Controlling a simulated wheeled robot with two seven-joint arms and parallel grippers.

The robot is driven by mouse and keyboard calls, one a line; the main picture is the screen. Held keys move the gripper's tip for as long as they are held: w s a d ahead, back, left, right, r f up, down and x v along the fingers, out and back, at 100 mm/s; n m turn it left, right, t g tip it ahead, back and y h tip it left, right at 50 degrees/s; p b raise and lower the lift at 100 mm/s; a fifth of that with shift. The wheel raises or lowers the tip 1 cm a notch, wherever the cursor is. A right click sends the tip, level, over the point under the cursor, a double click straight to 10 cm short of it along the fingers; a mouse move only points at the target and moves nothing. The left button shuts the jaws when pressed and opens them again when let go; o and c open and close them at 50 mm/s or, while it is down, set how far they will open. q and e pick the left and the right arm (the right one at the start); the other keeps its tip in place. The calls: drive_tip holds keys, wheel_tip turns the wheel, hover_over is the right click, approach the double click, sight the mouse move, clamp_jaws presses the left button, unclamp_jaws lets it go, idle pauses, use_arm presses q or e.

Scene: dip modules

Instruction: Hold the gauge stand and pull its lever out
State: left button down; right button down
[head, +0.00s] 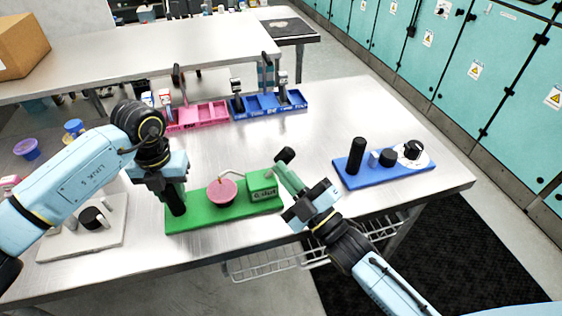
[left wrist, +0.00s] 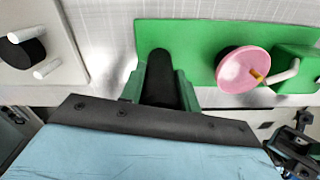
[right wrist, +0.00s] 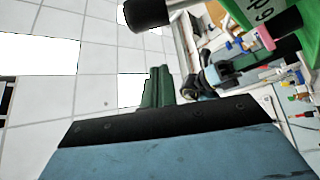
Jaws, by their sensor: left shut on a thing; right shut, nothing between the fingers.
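The gauge stand is a green base (head: 233,218) with a black post at left, a pink round dial (head: 222,193) and a lettered green block (head: 263,186) at right. A lever with a black knob (head: 285,155) shows above the block. My left gripper (head: 175,195) is shut on the black post (left wrist: 160,78), one finger on each side in the left wrist view. My right gripper (head: 287,178) is shut and empty just right of the block, its fingertips close below the knob. Whether they touch the lever I cannot tell. The closed fingers (right wrist: 158,88) show in the right wrist view.
A blue stand (head: 400,176) with black posts is at right. A white plate (head: 110,240) with a black knob is at left, near my left arm. Pink (head: 205,117) and blue (head: 270,104) trays stand at the back. The table middle is clear.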

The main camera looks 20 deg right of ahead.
use_arm(q)
drive_tip(key=shift+d, duration=0.1)
use_arm(e)
drive_tip(key=v, duration=0.6)
drive_tip(key=shift+s+d, duration=0.25)
drive_tip(key=shift+d, duration=0.05)
use_arm(q)
drive_tip(key=c, duration=0.9)
unclamp_jaws()
drive_tip(key=shift+c, duration=0.2)
drive_tip(key=shift+r+p, duration=2.4)
drive_tip(key=shift+r, duration=1.35)
use_arm(e)
wheel_tip(320, 180, up, 5)
use_arm(q)
drive_tip(key=shift+r, duration=0.15)
use_arm(e)
drive_tip(key=shift+r, duration=0.1)
